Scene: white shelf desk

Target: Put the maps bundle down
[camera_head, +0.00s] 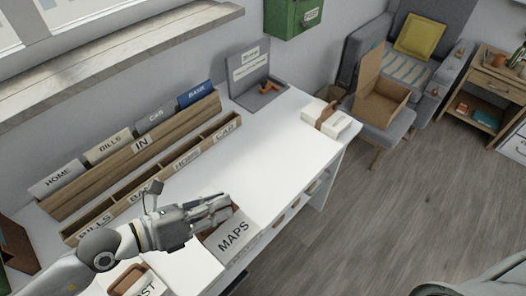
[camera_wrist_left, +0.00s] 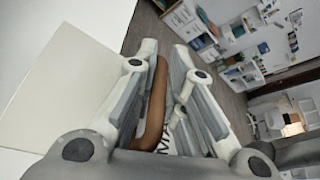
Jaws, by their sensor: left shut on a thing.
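The maps bundle (camera_head: 235,238) is a pale packet with a brown band, marked MAPS, at the desk's front edge in the head view. My left gripper (camera_head: 226,208) is at its upper end, with the jaws shut on it. In the left wrist view the brown band (camera_wrist_left: 153,108) of the bundle lies between the fingers (camera_wrist_left: 166,70). Some of its lettering shows below the band. I cannot tell whether the bundle touches the desk (camera_head: 275,160) or hangs just above it. My right gripper is not in view.
A wooden sorter (camera_head: 150,150) with labelled cards and slots stands along the wall. Another banded packet (camera_head: 140,281) lies at the near left, and one (camera_head: 327,120) at the far right end. A grey stand (camera_head: 252,80) is at the back. The middle right of the desk is clear.

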